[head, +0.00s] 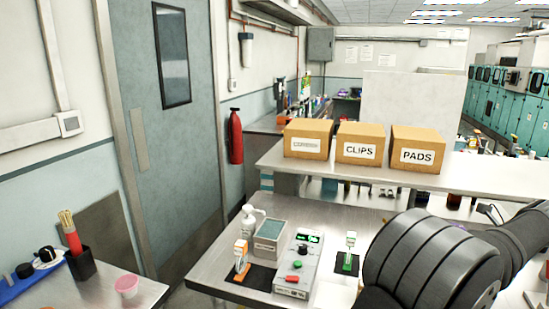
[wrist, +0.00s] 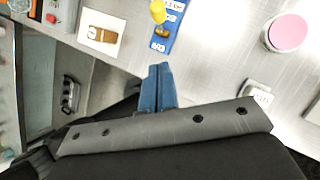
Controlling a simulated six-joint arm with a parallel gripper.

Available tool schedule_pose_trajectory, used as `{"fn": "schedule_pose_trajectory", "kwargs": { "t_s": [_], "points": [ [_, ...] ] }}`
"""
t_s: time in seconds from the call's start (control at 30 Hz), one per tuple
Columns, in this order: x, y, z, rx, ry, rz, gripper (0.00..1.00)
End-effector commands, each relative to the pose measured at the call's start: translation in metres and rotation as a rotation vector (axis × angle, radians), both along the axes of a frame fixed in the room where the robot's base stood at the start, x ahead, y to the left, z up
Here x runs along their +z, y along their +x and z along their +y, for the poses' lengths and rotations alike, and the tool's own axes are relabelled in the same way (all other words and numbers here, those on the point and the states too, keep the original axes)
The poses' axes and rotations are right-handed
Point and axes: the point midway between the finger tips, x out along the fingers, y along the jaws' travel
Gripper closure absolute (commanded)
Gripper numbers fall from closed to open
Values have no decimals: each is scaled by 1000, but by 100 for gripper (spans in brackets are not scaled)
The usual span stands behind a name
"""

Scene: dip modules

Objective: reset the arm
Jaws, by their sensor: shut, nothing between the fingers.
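My gripper (wrist: 158,88) shows in the wrist view with its two blue fingers closed together and nothing between them. It hangs over the edge of a metal bench (wrist: 215,60), apart from the things on it. In the head view my dark arm fills the lower right corner, and the gripper itself is out of that view.
On the bench in the head view are a control box (head: 298,266), an orange-and-white module (head: 241,257), a green-and-white module (head: 349,252), a grey box (head: 269,238) and a pump bottle (head: 249,221). Cartons, one marked CLIPS (head: 361,144), stand on the shelf behind.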

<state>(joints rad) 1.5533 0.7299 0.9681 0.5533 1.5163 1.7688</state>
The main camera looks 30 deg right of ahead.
Motion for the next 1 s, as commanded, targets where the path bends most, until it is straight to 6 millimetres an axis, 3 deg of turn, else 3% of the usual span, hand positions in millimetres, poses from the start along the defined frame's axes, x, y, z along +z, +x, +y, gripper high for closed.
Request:
{"fn": "schedule_pose_trajectory", "kwargs": {
  "t_s": [0.23,0.3,0.7,0.87,1.0],
  "points": [
    [42,-26,-4,0,-2,0,100],
    [23,-14,-1,3,5,-1,100],
    [-44,30,4,4,2,0,100],
    [-55,60,0,5,-1,-1,100],
    [-61,56,7,23,-45,-83,100]
  ]
}}
